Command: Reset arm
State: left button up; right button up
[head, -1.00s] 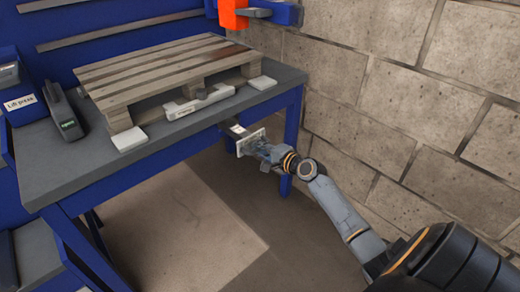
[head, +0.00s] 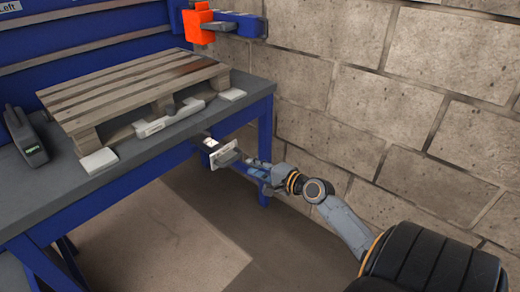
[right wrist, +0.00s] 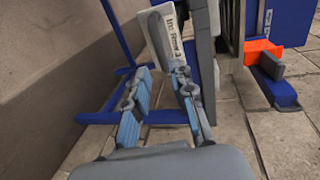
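My right gripper (head: 238,164) is just off the bench's right front end, its arm coming in from the right. Its fingers stand apart, with a clear gap between them in the right wrist view (right wrist: 163,78). A small white plate (head: 219,155) at the end of a dark piece by the bench edge is just beyond the fingertips. In the right wrist view a white part with dark lettering (right wrist: 162,38) stands beyond the fingers; its full wording is hard to read. I cannot tell whether a finger touches it. My left gripper is out of view.
A wooden pallet (head: 140,85) lies on the grey-topped blue bench (head: 130,160), with a pale bar (head: 168,119) at its front edge. A dark handheld device (head: 25,135) stands at left. An orange block (head: 199,27) is at the back. A block wall (head: 410,90) closes the right side.

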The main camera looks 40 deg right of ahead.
jog(key=shift+v, duration=1.1)
